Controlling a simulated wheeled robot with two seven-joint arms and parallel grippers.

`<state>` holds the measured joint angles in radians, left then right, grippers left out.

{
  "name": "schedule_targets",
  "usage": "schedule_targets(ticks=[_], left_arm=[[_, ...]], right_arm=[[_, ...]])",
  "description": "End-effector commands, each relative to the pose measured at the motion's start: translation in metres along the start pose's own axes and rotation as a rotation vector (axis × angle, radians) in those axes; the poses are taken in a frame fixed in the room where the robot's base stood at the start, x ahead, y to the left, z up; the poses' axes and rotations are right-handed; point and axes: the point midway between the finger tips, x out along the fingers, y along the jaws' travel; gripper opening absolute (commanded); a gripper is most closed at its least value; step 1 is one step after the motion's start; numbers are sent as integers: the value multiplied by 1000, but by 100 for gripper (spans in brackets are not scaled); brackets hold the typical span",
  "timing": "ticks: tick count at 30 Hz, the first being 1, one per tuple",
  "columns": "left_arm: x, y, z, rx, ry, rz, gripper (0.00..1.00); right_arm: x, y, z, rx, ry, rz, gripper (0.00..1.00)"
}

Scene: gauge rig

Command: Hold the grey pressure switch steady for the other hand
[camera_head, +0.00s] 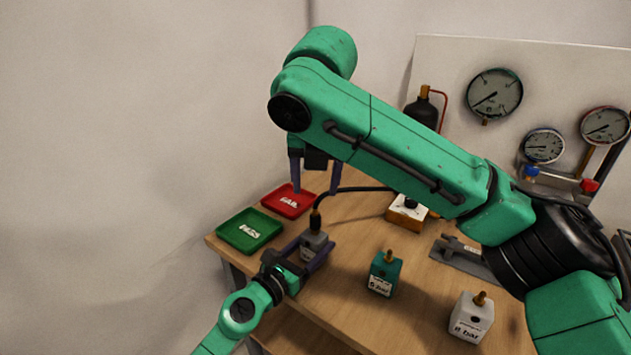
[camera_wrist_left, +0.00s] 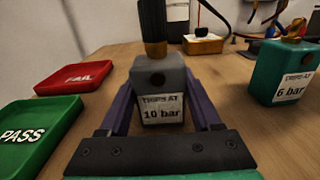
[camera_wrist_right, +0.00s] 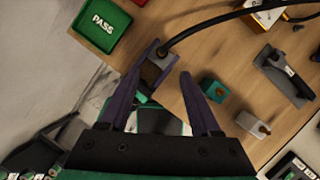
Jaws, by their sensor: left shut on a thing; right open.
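The grey pressure switch (camera_head: 313,243) stands upright near the table's left end. Its label reads "TRIPS AT 10 bar" in the left wrist view (camera_wrist_left: 160,103). A dark fitting with a brass collar (camera_wrist_left: 154,30) sits on top, and a black hose (camera_head: 355,189) runs from it. My left gripper (camera_head: 309,255) is shut on the switch, one purple finger on each side. My right gripper (camera_head: 315,186) is open and empty above the switch. In the right wrist view the switch (camera_wrist_right: 152,72) shows near the left fingertip, apart from it as far as I can tell.
The green PASS tray (camera_head: 249,232) and red FAIL tray (camera_head: 288,201) lie behind and left. A teal switch (camera_head: 385,277), a white switch (camera_head: 472,316) and a grey metal bracket (camera_head: 462,258) stand to the right. A white-and-orange box (camera_head: 405,214) and gauge panel are behind.

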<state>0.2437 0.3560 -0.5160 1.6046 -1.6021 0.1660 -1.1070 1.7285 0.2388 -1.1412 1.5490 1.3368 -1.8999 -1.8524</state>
Motion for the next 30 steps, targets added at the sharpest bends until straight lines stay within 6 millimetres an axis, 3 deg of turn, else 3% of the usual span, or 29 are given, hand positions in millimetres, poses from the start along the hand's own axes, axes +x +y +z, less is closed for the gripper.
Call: schedule_targets(ticks=[5, 15, 21, 30], left_arm=[[0, 0, 0, 0, 0, 0, 0], [0, 0, 0, -1, 0, 0, 0], [0, 0, 0, 0, 0, 0, 0], [0, 0, 0, -1, 0, 0, 0]], right_arm=[[6, -1, 1, -84, -7, -37, 64], [82, -4, 1, -79, -4, -35, 64], [113, -4, 2, -79, -6, -32, 64], [118, -4, 2, -79, -7, -30, 64]])
